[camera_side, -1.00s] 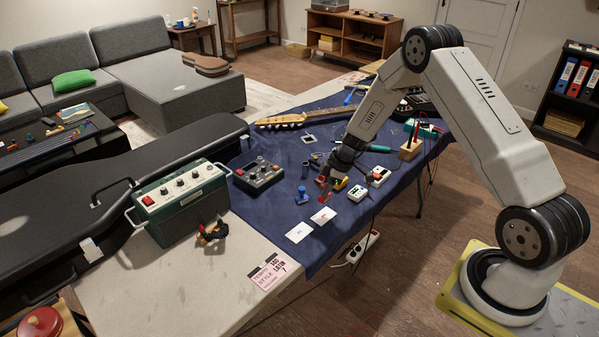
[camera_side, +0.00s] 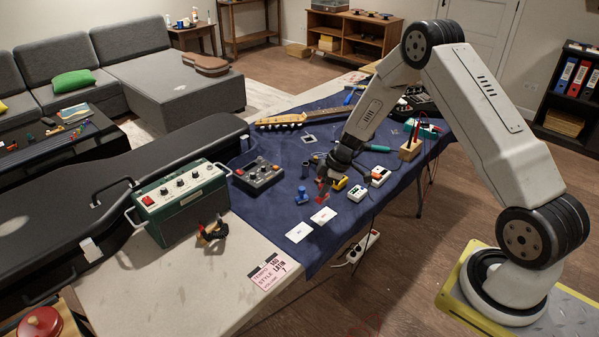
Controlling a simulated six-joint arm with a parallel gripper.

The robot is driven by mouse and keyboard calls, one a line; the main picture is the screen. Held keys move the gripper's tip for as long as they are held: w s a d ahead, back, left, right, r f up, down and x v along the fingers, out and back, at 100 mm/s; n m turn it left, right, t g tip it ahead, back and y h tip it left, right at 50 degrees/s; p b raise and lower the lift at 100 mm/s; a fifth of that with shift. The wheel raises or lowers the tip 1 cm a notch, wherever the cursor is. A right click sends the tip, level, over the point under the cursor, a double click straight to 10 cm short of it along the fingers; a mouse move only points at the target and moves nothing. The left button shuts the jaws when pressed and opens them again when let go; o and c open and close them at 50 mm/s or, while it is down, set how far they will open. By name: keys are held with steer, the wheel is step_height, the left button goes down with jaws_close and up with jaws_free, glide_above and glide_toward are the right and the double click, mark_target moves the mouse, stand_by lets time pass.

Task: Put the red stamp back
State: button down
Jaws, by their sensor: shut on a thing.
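A red stamp (camera_side: 321,187) is between the fingers of my gripper (camera_side: 322,180), low over the blue cloth. My gripper is shut on it and hides its upper part. I cannot tell whether its base touches the cloth. A blue stamp (camera_side: 302,195) stands upright just to the left. Two white cards (camera_side: 299,232) and (camera_side: 323,215) lie in front of them.
A yellow item (camera_side: 340,183) and small white-topped boxes (camera_side: 357,194) and (camera_side: 380,177) sit close to the right. A grey control box (camera_side: 259,175) and a green amplifier (camera_side: 182,200) stand left. The blue cloth (camera_side: 330,242) is clear near its front edge.

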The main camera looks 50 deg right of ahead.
steer(key=s+a+r, duration=0.3)
steer(key=a+r, duration=0.2)
steer(key=a, duration=0.5)
steer(key=shift+s+r, duration=0.15)
steer(key=shift+r, duration=0.05)
steer(key=shift+a, duration=0.1)
steer(key=w+f, duration=0.3)
steer(key=w, duration=0.1)
steer(key=w+f, duration=0.3)
steer(key=w, duration=0.2)
steer(key=w+f, duration=0.3)
steer(key=w, duration=0.1)
steer(key=shift+w+d+f, duration=0.25)
steer(key=shift+w+d, duration=0.05)
steer(key=shift+d, duration=0.1)
steer(key=shift+f, duration=0.1)
steer(key=shift+w+f, duration=0.15)
steer(key=shift+f, duration=1.5)
